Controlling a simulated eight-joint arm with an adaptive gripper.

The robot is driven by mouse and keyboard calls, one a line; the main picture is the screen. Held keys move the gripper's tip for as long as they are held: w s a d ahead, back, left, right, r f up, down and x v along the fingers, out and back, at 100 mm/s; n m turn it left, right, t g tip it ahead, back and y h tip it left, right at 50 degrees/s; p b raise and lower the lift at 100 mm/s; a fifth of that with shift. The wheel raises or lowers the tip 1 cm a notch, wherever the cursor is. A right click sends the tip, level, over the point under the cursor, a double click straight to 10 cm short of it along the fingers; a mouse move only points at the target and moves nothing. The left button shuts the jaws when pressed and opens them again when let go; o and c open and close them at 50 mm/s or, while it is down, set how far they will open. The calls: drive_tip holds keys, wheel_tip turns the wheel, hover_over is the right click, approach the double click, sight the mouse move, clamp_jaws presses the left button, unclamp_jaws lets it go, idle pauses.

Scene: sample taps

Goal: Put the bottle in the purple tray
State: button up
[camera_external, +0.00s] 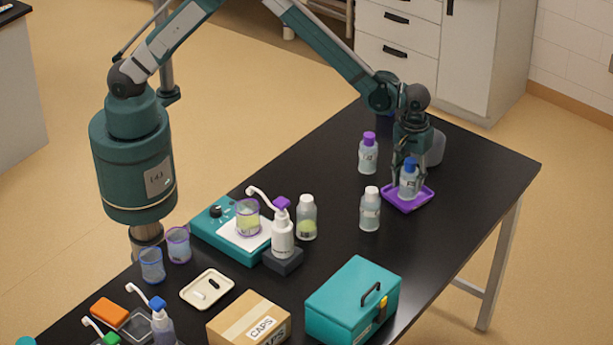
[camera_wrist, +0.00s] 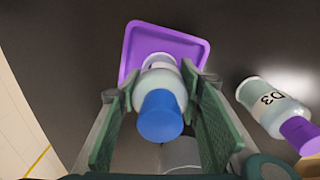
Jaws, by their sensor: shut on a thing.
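The blue-capped clear bottle (camera_external: 408,183) is upright between the fingers of my gripper (camera_external: 409,167), which is shut on it. In the wrist view its blue cap (camera_wrist: 161,117) faces the camera between the green fingers of my gripper (camera_wrist: 163,88). The purple tray (camera_external: 424,199) lies flat on the black table under the bottle. In the wrist view the tray (camera_wrist: 195,46) shows beyond the bottle, whose base overlaps its near part. I cannot tell whether the base touches the tray floor.
A purple-capped bottle (camera_external: 368,157) stands left of my gripper; its label in the wrist view (camera_wrist: 268,100) reads D3. A white-capped bottle (camera_external: 370,212) stands left of the tray. A grey container (camera_external: 436,148) is behind my gripper. A teal box (camera_external: 345,300) stands nearer the front. The table right of the tray is clear.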

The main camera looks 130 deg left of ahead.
sight(409, 161)
drive_tip(key=shift+f, duration=0.1)
drive_tip(key=o, duration=1.1)
wheel_tip(409, 161, up, 12)
drive_tip(key=shift+r, duration=0.1)
idle(0.3)
idle(0.6)
drive_tip(key=shift+d+r, duration=0.1)
